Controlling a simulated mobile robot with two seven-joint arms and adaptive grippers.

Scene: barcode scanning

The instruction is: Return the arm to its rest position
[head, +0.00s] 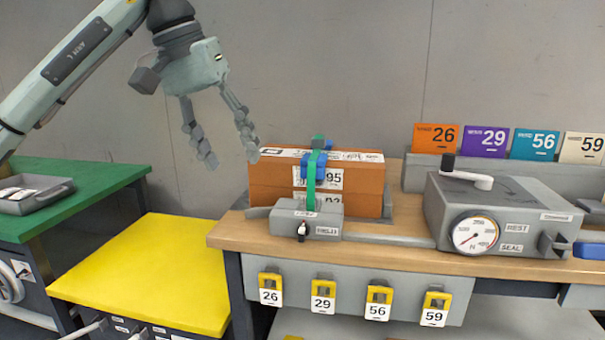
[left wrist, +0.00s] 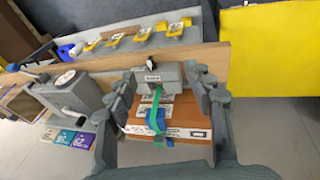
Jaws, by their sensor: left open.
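My left gripper (head: 226,160) is raised in the air in the head view, above and to the left of an orange-brown box on the wooden bench. Its fingers point down, spread apart, with nothing between them. In the left wrist view the open fingers (left wrist: 168,85) frame the box (left wrist: 190,133) from above, which lies below them. The box (head: 345,178) has white labels and a green strap (head: 311,185) with a blue piece over it. A small grey clamp-like block (head: 306,217) stands in front of it. My right gripper is in neither view.
A grey gauge box (head: 500,205) with a crank stands on the right of the bench (head: 390,254). Numbered coloured cards (head: 484,141) stand behind it. Yellow tags (head: 379,297) hang on the bench front. A yellow-topped table (head: 150,270) and a green-topped one (head: 90,190) stand left, mostly clear.

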